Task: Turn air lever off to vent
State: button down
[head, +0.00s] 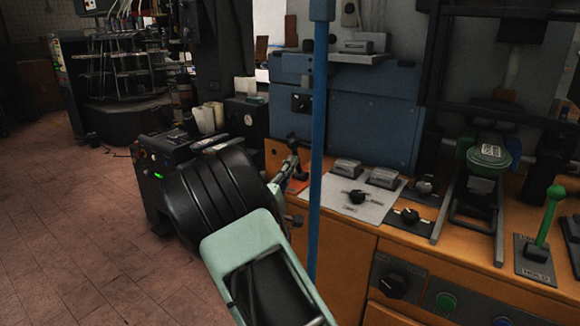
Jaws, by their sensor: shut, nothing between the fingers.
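My gripper (287,175) shows only in part, as a grey metal shape beyond the black bulk of my arm. It looks shut and empty, beside a small black-knobbed fitting (294,144) at the left end of the orange bench. An orange-red plate (299,185) shows there, partly covered. This may be the air lever, but its handle and setting cannot be made out. Whether the gripper touches it I cannot tell. A green-handled lever (551,207) stands nearly upright at the far right on a grey plate lettered "HOLD".
A blue upright pole (318,120) stands just right of the gripper. Grey boxes (383,178) and black knobs (357,196) sit on the orange bench (340,238). A green-topped press fixture (489,155) stands to the right. The tiled floor (80,235) at left is clear.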

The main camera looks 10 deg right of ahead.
jog(key=shift+r+p, duration=0.15)
jog(key=shift+p, duration=0.15)
jog(key=shift+w+r+p, duration=0.1)
jog(key=shift+r+p, duration=0.05)
jog(key=shift+p, duration=0.25)
jog(key=shift+d, duration=0.1)
